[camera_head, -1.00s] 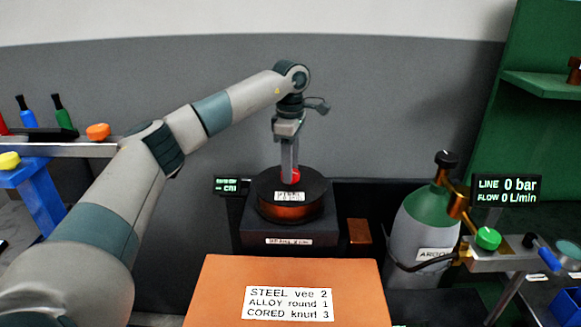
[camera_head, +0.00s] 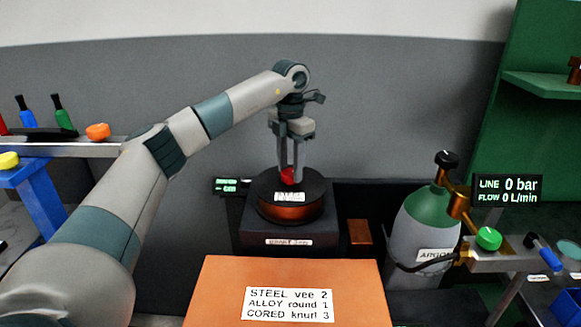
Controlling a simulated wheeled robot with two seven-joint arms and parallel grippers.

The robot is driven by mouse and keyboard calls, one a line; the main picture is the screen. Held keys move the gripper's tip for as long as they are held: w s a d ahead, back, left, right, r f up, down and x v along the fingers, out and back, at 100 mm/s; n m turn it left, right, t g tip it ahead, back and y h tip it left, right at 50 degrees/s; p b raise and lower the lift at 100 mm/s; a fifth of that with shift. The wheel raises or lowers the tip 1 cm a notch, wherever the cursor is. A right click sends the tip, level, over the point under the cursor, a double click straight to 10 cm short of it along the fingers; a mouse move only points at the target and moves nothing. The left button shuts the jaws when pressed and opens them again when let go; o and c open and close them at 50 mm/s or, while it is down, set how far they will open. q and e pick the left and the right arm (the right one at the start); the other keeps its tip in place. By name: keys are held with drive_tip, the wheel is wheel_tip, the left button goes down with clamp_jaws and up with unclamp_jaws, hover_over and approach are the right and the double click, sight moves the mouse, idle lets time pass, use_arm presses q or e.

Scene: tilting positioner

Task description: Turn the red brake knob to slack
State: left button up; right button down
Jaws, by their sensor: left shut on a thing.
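The red brake knob (camera_head: 287,176) stands on top of a dark round drum with a copper-coloured lower band (camera_head: 291,212). My left gripper (camera_head: 290,178) points straight down over the drum and is shut on the red knob, with a finger on each side of it. The fingers hide part of the knob. A white label (camera_head: 289,197) is on the drum, but its text is too small to read. My right gripper is not in view.
An orange board (camera_head: 220,290) with a printed list stands in front. A small green-lettered display (camera_head: 228,185) is left of the drum. A grey-green argon cylinder (camera_head: 425,225) with a regulator and a display (camera_head: 506,190) stands to the right.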

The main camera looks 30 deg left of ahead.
use_arm(q)
drive_tip(key=n, duration=0.2)
drive_tip(key=shift+n, duration=0.4)
drive_tip(key=n, duration=0.3)
drive_tip(key=shift+n, duration=0.3)
drive_tip(key=n, duration=0.5)
drive_tip(key=shift+r, duration=0.1)
drive_tip(key=shift+a+n, duration=0.1)
drive_tip(key=shift+n, duration=0.3)
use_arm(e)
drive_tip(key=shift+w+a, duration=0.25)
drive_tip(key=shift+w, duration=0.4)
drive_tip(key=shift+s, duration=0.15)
use_arm(q)
drive_tip(key=o, duration=1)
drive_tip(key=shift+o, duration=0.2)
drive_tip(key=shift+r+b, duration=0.1)
drive_tip(key=shift+b, duration=0.2)
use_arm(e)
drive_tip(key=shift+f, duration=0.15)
